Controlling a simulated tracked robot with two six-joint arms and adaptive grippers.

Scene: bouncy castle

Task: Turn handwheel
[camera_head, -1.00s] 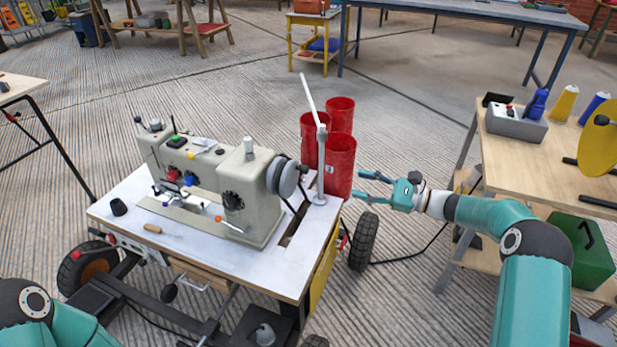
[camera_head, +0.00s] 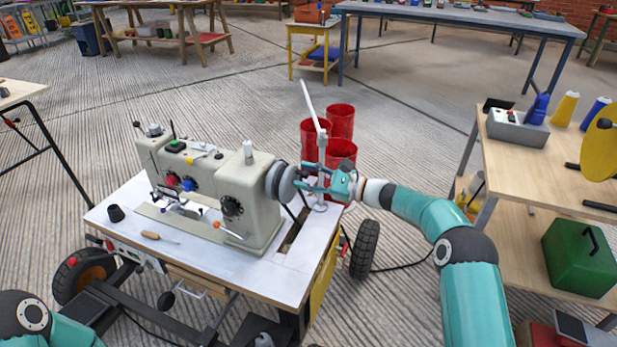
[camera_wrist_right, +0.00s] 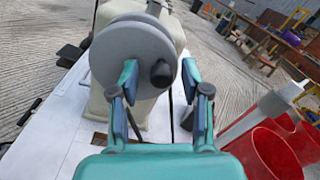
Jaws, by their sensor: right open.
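The handwheel (camera_head: 281,182) is a grey disc on the right end of the beige sewing machine (camera_head: 225,190). In the right wrist view the handwheel (camera_wrist_right: 130,55) faces me, with a dark knob (camera_wrist_right: 161,73) on its face. My right gripper (camera_head: 304,180) is open at the handwheel's face. In the wrist view its fingertips (camera_wrist_right: 160,82) stand on either side of the knob, with the left finger in front of the disc. I cannot tell whether either finger touches. My left gripper is not in view; only part of my left arm shows at the bottom left.
A white thread stand (camera_head: 321,150) rises close beside my right gripper, with red cylinders (camera_head: 341,122) behind it. The machine sits on a white-topped wheeled table (camera_head: 190,255). A wooden bench (camera_head: 530,165) with spools and a green box below stands at right.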

